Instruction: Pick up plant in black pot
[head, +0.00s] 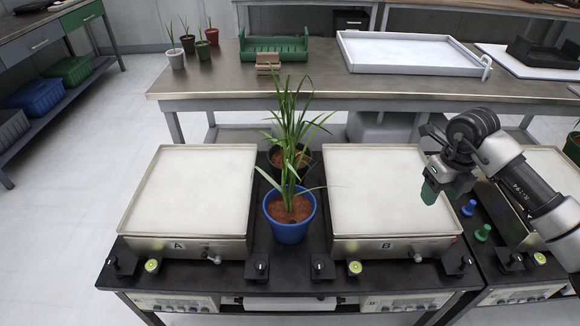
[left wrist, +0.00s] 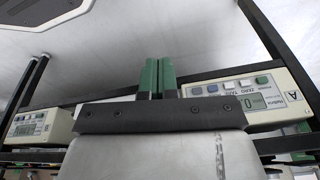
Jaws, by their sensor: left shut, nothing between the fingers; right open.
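A plant in a black pot (head: 276,160) stands between the two weighing plates, behind a plant in a blue pot (head: 289,230). The blue pot's plant and leaves partly cover the black pot, and the leaves of both plants overlap. My right gripper (head: 430,192) is open and empty over the right part of plate B, well to the right of both pots. My left gripper is outside the head view. In the left wrist view my left gripper (left wrist: 157,76) is shut with its green fingers together and nothing between them; no pot shows there.
Scale A (head: 190,190) and scale B (head: 385,195) have bare plates on either side of the pots. Knobs line the black table's front edge. The back bench (head: 210,85) holds small pots, a green rack (head: 274,47) and a white tray (head: 410,54). A dark pot (head: 573,149) sits at the right edge.

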